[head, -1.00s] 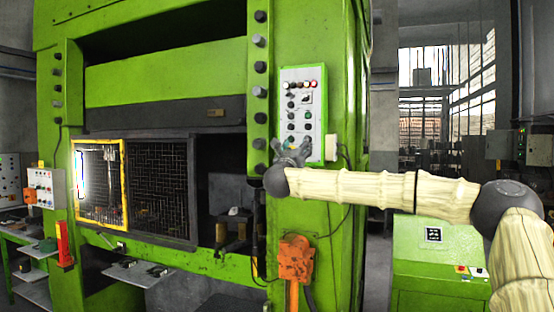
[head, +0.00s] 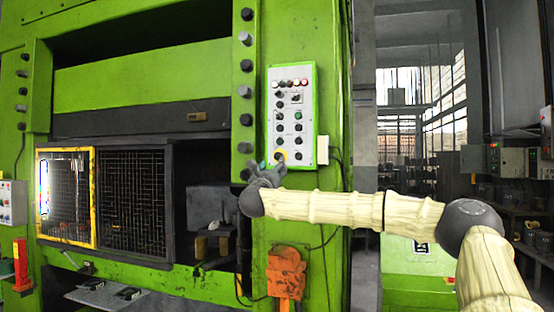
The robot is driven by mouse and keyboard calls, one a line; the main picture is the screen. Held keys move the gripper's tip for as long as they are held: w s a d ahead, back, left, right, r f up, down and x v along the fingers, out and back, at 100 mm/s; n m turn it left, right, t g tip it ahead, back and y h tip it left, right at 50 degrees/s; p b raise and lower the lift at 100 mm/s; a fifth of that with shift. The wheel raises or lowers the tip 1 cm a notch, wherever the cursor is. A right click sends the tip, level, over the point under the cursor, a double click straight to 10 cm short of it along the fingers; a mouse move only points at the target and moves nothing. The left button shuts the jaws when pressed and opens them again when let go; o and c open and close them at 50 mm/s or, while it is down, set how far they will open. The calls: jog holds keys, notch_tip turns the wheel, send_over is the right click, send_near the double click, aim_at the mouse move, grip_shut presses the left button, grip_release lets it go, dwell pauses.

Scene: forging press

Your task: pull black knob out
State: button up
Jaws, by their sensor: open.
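A pale control panel with a green edge (head: 306,130) is on the green press front. It carries several small black knobs, one of them near its middle (head: 298,127); I cannot tell which one the task means. Near the panel's bottom is a dark button or knob on a yellow ring (head: 281,155). My gripper (head: 265,164) is open and empty, at the panel's lower left corner in the picture, its fingers pointing up. It looks just below and left of the yellow ring. Its distance from the panel surface is hard to judge.
A small pale box (head: 323,149) sits at the panel's lower right. An orange box (head: 287,272) is below my arm. A yellow-framed mesh guard (head: 93,198) is at left.

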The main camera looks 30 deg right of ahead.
aim_at(278, 157)
jog(key=p+x, duration=0.4)
jog(key=x, duration=0.4)
jog(key=shift+d+r, duration=0.1)
jog(key=shift+w+d+p, duration=0.3)
jog(key=shift+w+d, duration=0.05)
jog(key=shift+w, duration=0.05)
grip_shut()
